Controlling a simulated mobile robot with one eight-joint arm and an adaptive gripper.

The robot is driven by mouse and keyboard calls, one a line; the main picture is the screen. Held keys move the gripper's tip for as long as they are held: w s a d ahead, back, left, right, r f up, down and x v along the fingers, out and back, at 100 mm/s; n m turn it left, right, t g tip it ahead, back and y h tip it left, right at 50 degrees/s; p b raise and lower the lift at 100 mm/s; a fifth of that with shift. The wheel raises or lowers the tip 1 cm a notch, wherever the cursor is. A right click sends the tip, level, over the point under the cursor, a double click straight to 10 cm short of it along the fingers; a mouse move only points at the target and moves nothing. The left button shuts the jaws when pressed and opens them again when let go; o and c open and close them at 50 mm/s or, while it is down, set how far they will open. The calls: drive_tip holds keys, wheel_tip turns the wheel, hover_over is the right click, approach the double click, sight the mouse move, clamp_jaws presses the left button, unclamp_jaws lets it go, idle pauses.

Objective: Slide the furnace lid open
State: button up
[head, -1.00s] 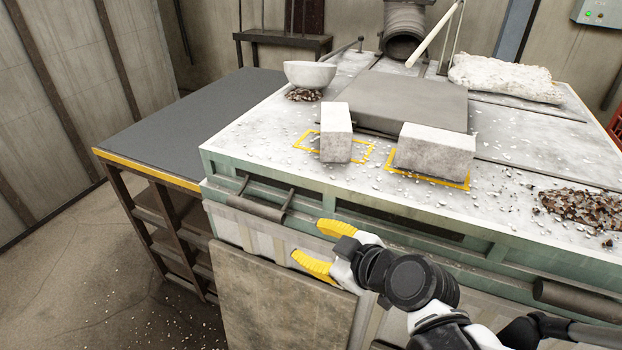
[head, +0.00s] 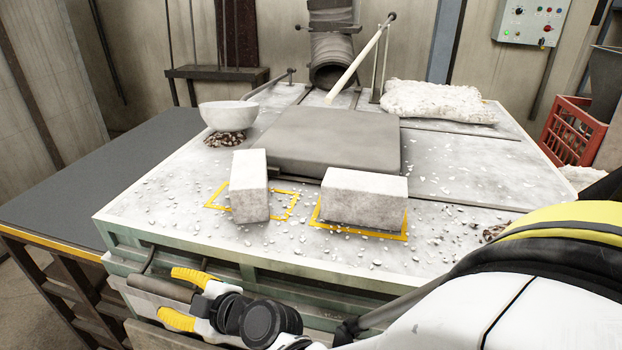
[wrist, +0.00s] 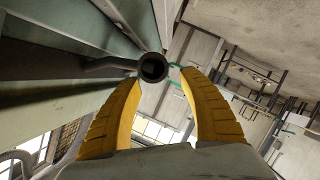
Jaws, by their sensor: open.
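The furnace lid (head: 330,138) appears to be the flat dark grey slab lying on the pale furnace top (head: 470,165). A dark cylindrical bar (head: 160,289) is mounted on the furnace's front left side. My gripper (head: 167,293) has yellow fingers spread open at this bar's right end. In the wrist view, the bar's round hollow end (wrist: 153,67) lies between the open fingertips, with no clear grip on it. I cannot tell how the bar is linked to the lid.
Two pale blocks (head: 250,187) (head: 365,200) stand in front of the lid, by yellow floor-style outlines. A white bowl (head: 230,115) sits left, a lumpy white sack (head: 437,101) back right. A long pale rod (head: 354,66) leans behind the lid. A dark table (head: 60,175) adjoins the left.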

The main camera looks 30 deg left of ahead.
sight(162, 289)
drive_tip(key=b+x, duration=0.1)
drive_tip(key=x, duration=0.4)
drive_tip(key=shift+d, duration=0.1)
drive_tip(key=shift+c, duration=0.6)
clamp_jaws()
